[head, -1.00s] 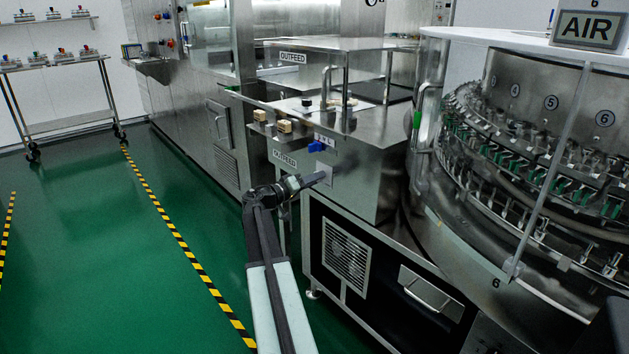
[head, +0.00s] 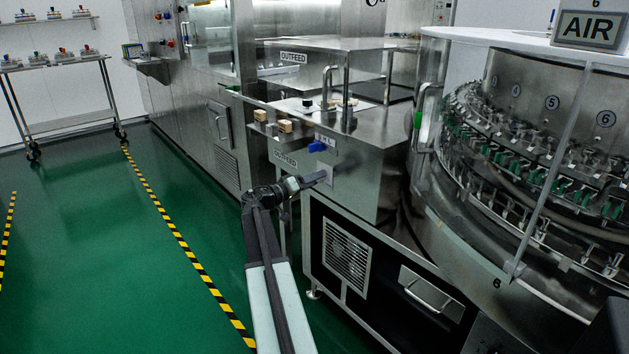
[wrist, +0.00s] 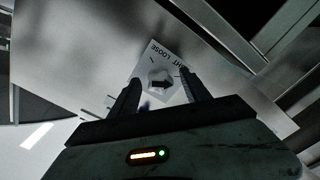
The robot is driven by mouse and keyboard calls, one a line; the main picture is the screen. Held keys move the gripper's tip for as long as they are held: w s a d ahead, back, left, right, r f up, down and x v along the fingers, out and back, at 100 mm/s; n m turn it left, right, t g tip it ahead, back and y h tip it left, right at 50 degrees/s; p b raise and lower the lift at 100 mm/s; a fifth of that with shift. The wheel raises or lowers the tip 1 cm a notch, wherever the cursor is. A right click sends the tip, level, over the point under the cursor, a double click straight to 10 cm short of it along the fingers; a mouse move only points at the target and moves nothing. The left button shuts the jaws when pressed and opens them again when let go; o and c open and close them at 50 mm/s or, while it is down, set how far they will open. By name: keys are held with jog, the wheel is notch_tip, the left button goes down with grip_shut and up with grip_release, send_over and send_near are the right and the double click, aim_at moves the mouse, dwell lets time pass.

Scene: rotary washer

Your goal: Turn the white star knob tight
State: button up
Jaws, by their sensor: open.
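The white star knob (wrist: 160,84) shows in the wrist view as a small pale shape with a dark arrow on it. It sits on a white label plate (wrist: 165,57) lettered LOOSE and, partly cut off, TIGHT. My gripper (wrist: 159,77) is open, with one finger on each side of the knob in the picture. I cannot tell whether the fingers touch it. In the head view my gripper (head: 318,178) reaches the front of the steel outfeed cabinet (head: 365,185), and the knob cannot be made out there.
A blue knob (head: 318,146) and beige blocks (head: 285,126) stick out above my gripper. The rotary washer (head: 540,180) with its clear guard stands at right. A vented panel (head: 346,258) lies below. The green floor (head: 90,250) at left is clear.

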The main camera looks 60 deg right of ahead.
jog(key=v, duration=0.7)
jog(key=shift+a, duration=0.15)
jog(key=shift+w, duration=0.1)
